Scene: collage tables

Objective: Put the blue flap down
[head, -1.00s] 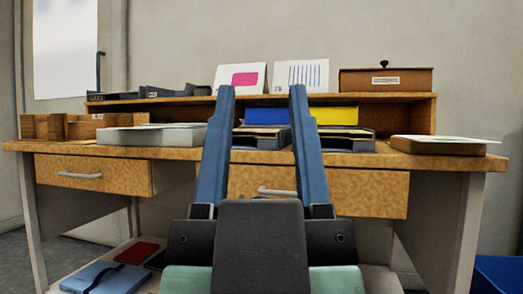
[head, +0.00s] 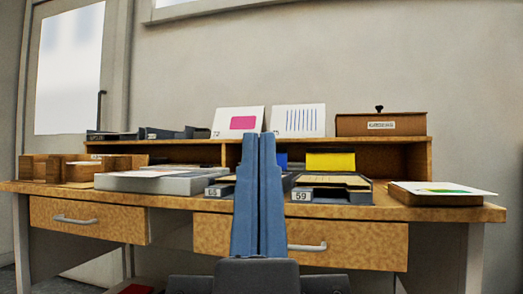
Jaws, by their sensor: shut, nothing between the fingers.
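The blue flap (head: 282,161) stands upright at the back of a grey tray under the desk shelf. Only a narrow strip of it shows; my gripper hides the rest. My gripper (head: 259,136) has its two long blue fingers pressed together, pointing up, with nothing between them. It stands in front of the desk in this view. A yellow flap (head: 331,161) stands upright to the right of the blue one, behind the grey tray marked 59 (head: 302,196).
The wooden desk (head: 400,212) has two drawers with metal handles. A shallow grey box (head: 160,184) lies at left, near wooden blocks (head: 65,168). A board with a coloured sheet (head: 440,190) lies at right. A brown box (head: 380,125) and two cards stand on the shelf.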

